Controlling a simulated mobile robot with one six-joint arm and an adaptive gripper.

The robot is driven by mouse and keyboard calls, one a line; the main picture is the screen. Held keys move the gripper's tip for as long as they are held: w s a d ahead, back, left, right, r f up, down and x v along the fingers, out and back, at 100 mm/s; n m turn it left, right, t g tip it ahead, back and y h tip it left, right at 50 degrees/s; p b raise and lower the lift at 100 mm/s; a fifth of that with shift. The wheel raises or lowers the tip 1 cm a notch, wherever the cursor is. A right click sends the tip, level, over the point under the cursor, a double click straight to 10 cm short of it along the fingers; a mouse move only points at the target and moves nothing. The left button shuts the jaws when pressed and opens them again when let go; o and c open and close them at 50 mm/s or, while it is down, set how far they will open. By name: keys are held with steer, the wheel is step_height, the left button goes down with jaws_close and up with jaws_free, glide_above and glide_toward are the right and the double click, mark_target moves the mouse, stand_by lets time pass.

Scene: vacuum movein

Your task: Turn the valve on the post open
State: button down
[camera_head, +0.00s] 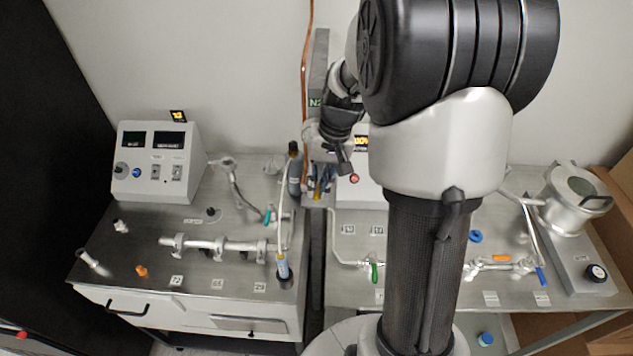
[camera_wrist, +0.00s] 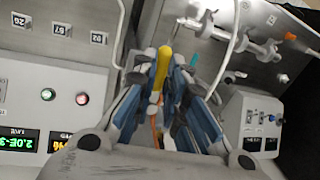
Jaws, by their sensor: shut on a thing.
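The post (camera_head: 318,60) is a grey upright column against the back wall, with a green N2 label and a copper tube beside it. My gripper (camera_head: 319,184) is at the lower part of the post, pointing down. In the wrist view, the blue-padded fingers of my gripper (camera_wrist: 163,85) are closed around a yellow valve handle (camera_wrist: 162,66). A little yellow also shows below the gripper in the head view (camera_head: 317,192). The valve body is mostly hidden behind my gripper and wrist.
A left bench (camera_head: 140,225) carries a display box (camera_head: 157,163), metal pipe fittings and a blue-topped upright tube (camera_head: 282,266). The right bench holds a round metal chamber (camera_head: 573,200) and small valves. A narrow gap separates the benches. My arm hides much of the right bench.

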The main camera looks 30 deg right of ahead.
steer(key=shift+s+d+n+g+p, duration=0.15)
steer(key=shift+d+n, duration=0.35)
steer(key=shift+n, duration=0.55)
steer(key=shift+d+n+g+p, duration=0.1)
steer(key=shift+d+n+g, duration=0.25)
steer(key=shift+n, duration=0.75)
steer(key=shift+s+d+n+g+p, duration=0.15)
steer(key=shift+d+n, duration=0.45)
steer(key=shift+n, duration=0.45)
steer(key=shift+w, duration=0.1)
steer(key=c, duration=1.6)
jaws_free()
steer(key=shift+c, duration=0.2)
step_height(320, 180, up, 12)
steer(key=d, duration=0.2)
steer(key=shift+d, duration=0.25)
steer(key=shift+w+f, duration=0.1)
steer(key=shift+c, duration=0.3)
